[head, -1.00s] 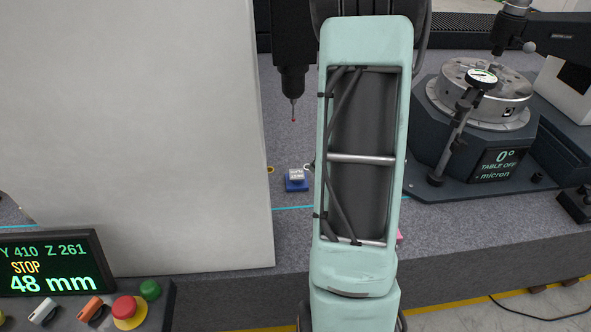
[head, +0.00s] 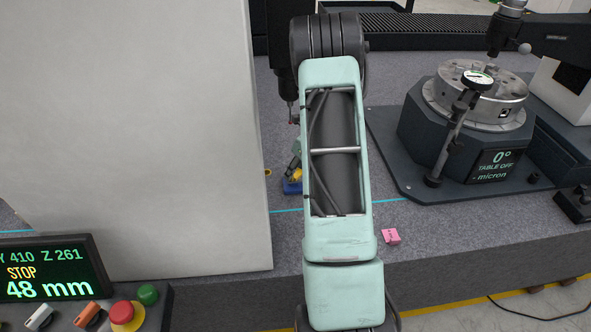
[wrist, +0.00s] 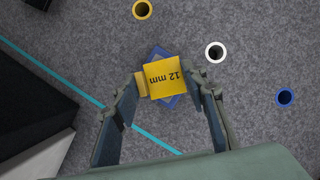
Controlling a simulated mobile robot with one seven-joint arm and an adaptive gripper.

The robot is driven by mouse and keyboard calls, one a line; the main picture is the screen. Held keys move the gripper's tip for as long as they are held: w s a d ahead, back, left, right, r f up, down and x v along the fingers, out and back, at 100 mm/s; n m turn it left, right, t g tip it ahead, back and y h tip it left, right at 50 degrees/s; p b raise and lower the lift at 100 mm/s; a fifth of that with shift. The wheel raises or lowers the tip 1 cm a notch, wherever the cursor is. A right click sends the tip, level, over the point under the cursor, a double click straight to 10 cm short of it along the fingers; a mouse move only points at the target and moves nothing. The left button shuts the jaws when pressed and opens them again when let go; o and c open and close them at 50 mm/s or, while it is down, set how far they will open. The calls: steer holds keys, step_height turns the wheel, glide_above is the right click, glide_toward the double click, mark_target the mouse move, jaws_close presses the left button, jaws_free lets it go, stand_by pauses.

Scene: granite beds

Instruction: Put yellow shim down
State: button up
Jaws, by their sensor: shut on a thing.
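The yellow shim (wrist: 165,77), marked "12 mm", sits between the fingertips of my gripper (wrist: 168,86) in the wrist view. In the head view a bit of the yellow shim (head: 297,175) shows just left of my arm, with part of my gripper (head: 293,163) above it; the rest is hidden. A blue block (wrist: 174,101) shows under the shim, turned at an angle to it. The blue block (head: 291,187) also shows in the head view. I cannot tell whether the shim rests on anything below or hangs just above.
A yellow ring (wrist: 142,9), a white ring (wrist: 215,51) and a blue ring (wrist: 284,96) lie around the shim. A pink block (head: 391,236) lies near the front edge. A dial stand and rotary table (head: 480,95) stand right; a large pale panel (head: 130,140) blocks the left.

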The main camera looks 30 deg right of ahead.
steer(key=shift+f, duration=0.1)
steer(key=shift+f, duration=0.15)
steer(key=o, duration=1.2)
steer(key=shift+c, duration=0.2)
steer(key=shift+r, duration=0.25)
steer(key=v, duration=1.1)
steer(key=shift+s+r+p, duration=0.25)
steer(key=shift+r+p, duration=0.05)
steer(key=shift+r, duration=0.05)
steer(key=shift+d, duration=0.1)
